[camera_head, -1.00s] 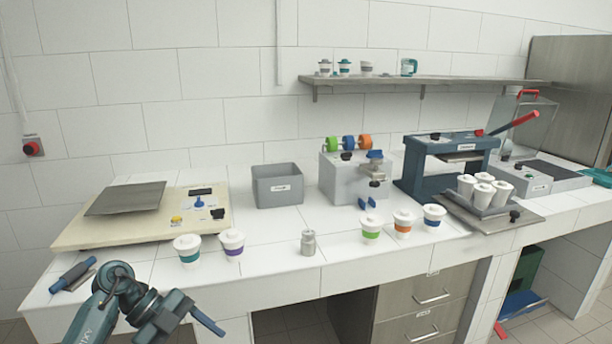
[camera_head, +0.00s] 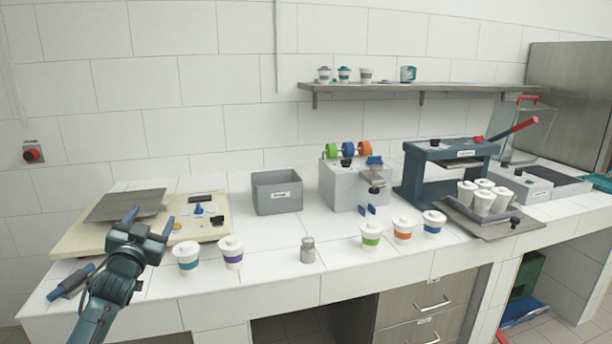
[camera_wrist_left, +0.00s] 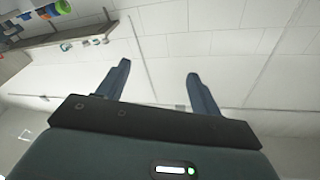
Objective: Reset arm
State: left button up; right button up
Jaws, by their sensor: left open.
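My left gripper (camera_head: 151,219) is raised at the left of the counter in the head view, its fingers pointing up and apart. It is open and empty. Behind it is the cream-coloured board (camera_head: 85,240) with a grey plate on it. In the left wrist view the two blue fingers of the left gripper (camera_wrist_left: 157,88) stand apart with only the tiled wall between them. My right gripper is not in view.
A teal-banded cup (camera_head: 187,256) and a purple-banded cup (camera_head: 232,253) stand just right of my left arm. A dark blue tool (camera_head: 70,282) lies left of it. A grey bin (camera_head: 278,192) and several machines stand further right. The shelf (camera_head: 420,86) is on the wall.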

pick_arm(q)
jog(key=s+d+f+g+h, duration=0.1)
jog(key=s+d+f+g, duration=0.2)
jog(key=f, duration=0.4)
jog(key=s+d+f+g, duration=0.1)
jog(key=s+d+f, duration=0.2)
jog(key=s+f, duration=0.3)
jog(key=s+d+f+g+h, duration=0.1)
jog(key=s+d+f, duration=0.25)
jog(key=f, duration=0.55)
jog(key=s+d+f+g+h, duration=0.1)
jog(key=s+d+f, duration=0.2)
jog(key=s, duration=0.6)
jog(key=s+d+f+g+h, duration=0.1)
jog(key=s+d+f+g, duration=0.1)
jog(key=s, duration=0.7)
jog(key=s+d+f+n+g, duration=0.1)
jog(key=s+d+f, duration=0.2)
jog(key=s+d, duration=0.3)
jog(key=s, duration=0.3)
jog(key=shift+f+h, duration=0.4)
